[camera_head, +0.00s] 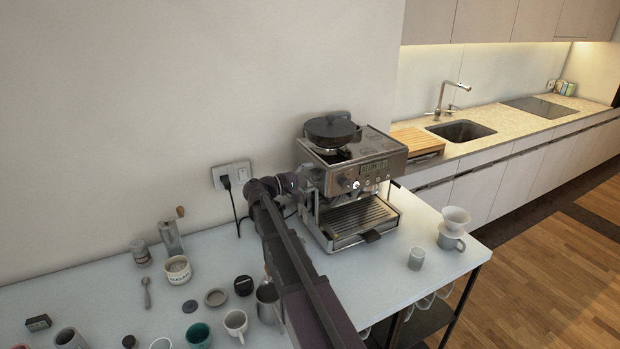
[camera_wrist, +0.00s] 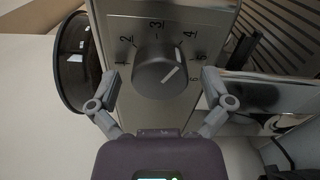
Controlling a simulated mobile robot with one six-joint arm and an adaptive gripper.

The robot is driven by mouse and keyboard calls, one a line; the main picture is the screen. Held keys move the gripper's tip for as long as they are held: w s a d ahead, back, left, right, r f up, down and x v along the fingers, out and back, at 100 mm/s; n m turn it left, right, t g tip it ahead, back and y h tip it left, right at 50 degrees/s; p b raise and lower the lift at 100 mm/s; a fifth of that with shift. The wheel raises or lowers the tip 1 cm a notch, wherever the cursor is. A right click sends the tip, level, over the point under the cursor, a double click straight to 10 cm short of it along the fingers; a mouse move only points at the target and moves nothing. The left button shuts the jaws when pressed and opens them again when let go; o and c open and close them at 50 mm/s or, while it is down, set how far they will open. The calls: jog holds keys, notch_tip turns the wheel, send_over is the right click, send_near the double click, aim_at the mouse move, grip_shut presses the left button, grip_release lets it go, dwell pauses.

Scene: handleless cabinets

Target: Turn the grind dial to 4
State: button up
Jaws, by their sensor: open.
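The grind dial (camera_wrist: 158,68) is a dark round knob on the metal side panel of the coffee machine (camera_head: 350,180). Numbers 1 to 6 are printed around it, with 4 (camera_wrist: 190,34) at its upper right. A white line on the knob slants to the upper right, roughly toward 4 or 5; I cannot tell which exactly. My gripper (camera_wrist: 160,82) is open, with one finger on each side of the dial and visible gaps to it. In the head view my arm reaches the machine's left side, and the dial is hidden there.
A wall socket with a plug and cable (camera_head: 231,175) is left of the machine. Cups, a hand grinder (camera_head: 171,236) and small items stand on the white table (camera_head: 120,285). A small cup (camera_head: 416,258) and a dripper (camera_head: 455,222) stand to the right.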

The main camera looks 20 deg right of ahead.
jog(key=a, duration=1.2)
jog(key=shift+s, duration=0.2)
jog(key=shift+s, duration=0.1)
dwell(0.4)
